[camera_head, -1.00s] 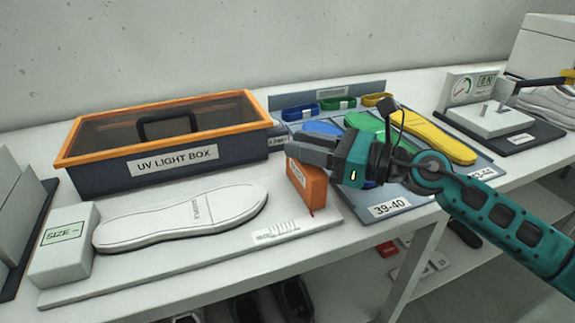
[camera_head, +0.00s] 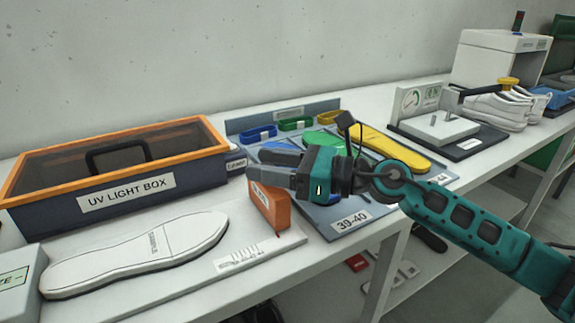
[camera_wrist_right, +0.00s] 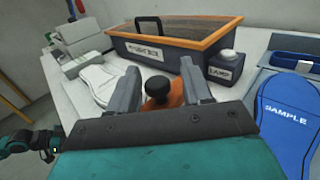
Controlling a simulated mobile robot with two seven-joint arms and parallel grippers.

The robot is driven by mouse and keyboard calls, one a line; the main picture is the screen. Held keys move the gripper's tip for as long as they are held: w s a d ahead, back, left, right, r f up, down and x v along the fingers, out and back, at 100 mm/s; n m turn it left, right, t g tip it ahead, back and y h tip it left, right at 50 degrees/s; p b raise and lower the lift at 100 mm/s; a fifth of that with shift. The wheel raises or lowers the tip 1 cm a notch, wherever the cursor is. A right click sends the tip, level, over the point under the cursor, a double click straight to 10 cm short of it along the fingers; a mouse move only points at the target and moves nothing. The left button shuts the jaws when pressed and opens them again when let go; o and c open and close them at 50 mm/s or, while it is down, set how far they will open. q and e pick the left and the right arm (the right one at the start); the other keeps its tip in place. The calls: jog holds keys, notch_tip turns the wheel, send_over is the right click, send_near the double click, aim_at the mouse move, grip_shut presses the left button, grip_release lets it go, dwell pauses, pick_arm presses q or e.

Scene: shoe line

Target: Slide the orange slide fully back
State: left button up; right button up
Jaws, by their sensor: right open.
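The orange slide (camera_head: 270,207) stands on the white sizing board (camera_head: 190,297), near its right end. A white sole (camera_head: 135,252) lies on the board, left of the slide and apart from it. In the right wrist view the slide (camera_wrist_right: 176,92) has a black knob (camera_wrist_right: 158,88) on top. My right gripper (camera_head: 258,166) is open above the slide; in the wrist view its fingers (camera_wrist_right: 160,80) are on either side of the knob. I cannot tell whether they touch it. My left gripper (camera_wrist_right: 54,140) shows small at the left edge of the wrist view; its jaws are unclear.
An orange-rimmed UV light box (camera_head: 215,178) stands behind the board. A grey size block (camera_head: 18,283) is at the board's left end. A tray with coloured insoles (camera_head: 345,222) is right of the slide. A gauge stand (camera_head: 468,148) is further right.

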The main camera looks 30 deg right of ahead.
jog(key=shift+s+d+f+b, duration=0.2)
jog(key=shift+s+d+b, duration=0.1)
jog(key=shift+s+d, duration=0.15)
jog(key=b+v, duration=0.1)
jog(key=v, duration=1)
jog(key=shift+s+d+r, duration=0.2)
